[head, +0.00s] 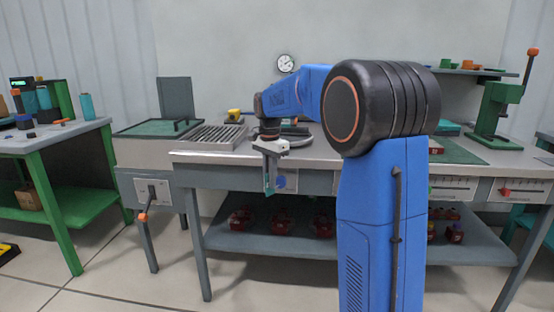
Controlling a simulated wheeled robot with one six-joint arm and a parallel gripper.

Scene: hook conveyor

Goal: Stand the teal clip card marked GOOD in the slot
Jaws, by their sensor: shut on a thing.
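My gripper (270,156) points down in front of the middle workbench's front edge and is shut. A thin grey-teal upright piece (269,181) hangs below the jaws, and it looks like the clip card. It is too small to read any marking on it. I cannot make out which opening is the slot. A grey ribbed tray (207,137) with several parallel grooves lies on the bench to the left of my gripper. The far part of the bench is partly hidden by my blue arm.
The grey workbench (182,157) has a lower shelf (222,238) with several red items. A green table (38,143) is at the far left. A green press (494,112) stands on the right. Floor between the tables is clear.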

